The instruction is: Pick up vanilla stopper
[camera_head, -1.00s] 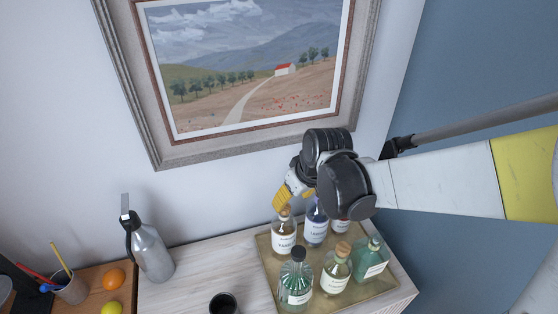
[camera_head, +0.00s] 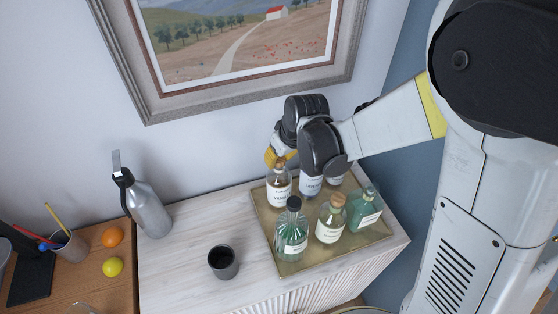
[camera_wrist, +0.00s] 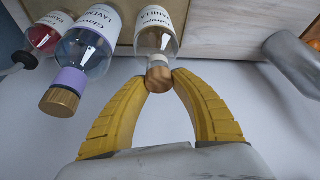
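The vanilla bottle (camera_wrist: 157,36) is clear with a white label and shows upside down at the top middle of the wrist view. Its wooden stopper (camera_wrist: 159,81) sits at the bottle's mouth. My gripper (camera_wrist: 160,78) has its two yellow fingertips on either side of the stopper, seemingly touching both sides. In the head view the bottle (camera_head: 279,190) stands at the back left of the tray (camera_head: 262,216). My yellow fingers (camera_head: 275,157) come down over its top and hide most of the stopper there.
The lavender bottle (camera_wrist: 86,48) with a wooden cap is close beside. A green dark-capped bottle (camera_head: 291,236), a corked bottle (camera_head: 330,222) and a teal bottle (camera_head: 362,211) stand in front. A dark cup (camera_head: 223,262) and grey flask (camera_head: 150,208) are left.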

